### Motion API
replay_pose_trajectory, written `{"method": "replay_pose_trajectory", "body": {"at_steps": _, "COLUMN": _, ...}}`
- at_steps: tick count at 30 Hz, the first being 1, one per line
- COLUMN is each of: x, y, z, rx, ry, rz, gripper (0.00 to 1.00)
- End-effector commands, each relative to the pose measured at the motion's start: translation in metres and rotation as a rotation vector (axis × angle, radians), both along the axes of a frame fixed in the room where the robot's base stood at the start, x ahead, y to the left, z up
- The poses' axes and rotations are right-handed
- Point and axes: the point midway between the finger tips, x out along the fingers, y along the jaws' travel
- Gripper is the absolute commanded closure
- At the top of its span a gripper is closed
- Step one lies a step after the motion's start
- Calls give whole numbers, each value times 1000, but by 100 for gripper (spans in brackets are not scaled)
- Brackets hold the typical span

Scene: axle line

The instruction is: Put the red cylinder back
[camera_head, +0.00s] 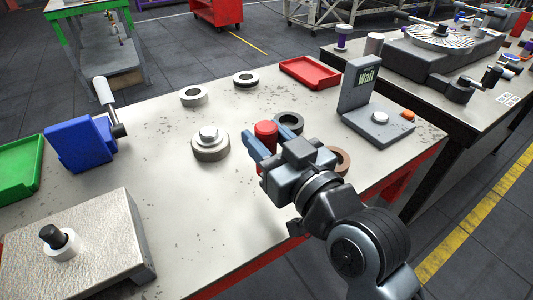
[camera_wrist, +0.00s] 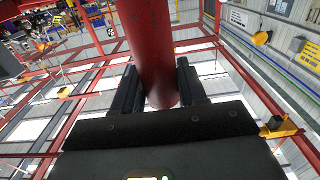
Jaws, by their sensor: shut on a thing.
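My gripper (camera_head: 264,146) is shut on the red cylinder (camera_head: 266,130), near the middle of the light worktable (camera_head: 235,215). The cylinder's top stands above the fingers in the head view. In the wrist view the red cylinder (camera_wrist: 155,45) lies between the two dark fingers of my gripper (camera_wrist: 160,92).
A stepped grey part (camera_head: 210,146) stands left of my gripper. Two pale rings, the left one (camera_head: 194,96) and the right one (camera_head: 246,79), and a red tray (camera_head: 310,72) lie behind. A device with a "Wait" screen (camera_head: 366,78) stands right. A blue fixture (camera_head: 78,146) stands left.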

Motion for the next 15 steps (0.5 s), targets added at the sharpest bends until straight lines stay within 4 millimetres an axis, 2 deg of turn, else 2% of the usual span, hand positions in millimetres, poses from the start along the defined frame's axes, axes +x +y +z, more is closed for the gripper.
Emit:
{"method": "replay_pose_trajectory", "body": {"at_steps": 2, "x": 1, "y": 1, "z": -3, "rx": 1, "ry": -2, "rz": 0, "gripper": 100}}
{"method": "replay_pose_trajectory", "body": {"at_steps": 9, "x": 1, "y": 1, "z": -35, "rx": 1, "ry": 0, "rz": 0, "gripper": 100}}
{"method": "replay_pose_trajectory", "body": {"at_steps": 15, "x": 1, "y": 1, "z": -40, "rx": 2, "ry": -2, "rz": 0, "gripper": 100}}
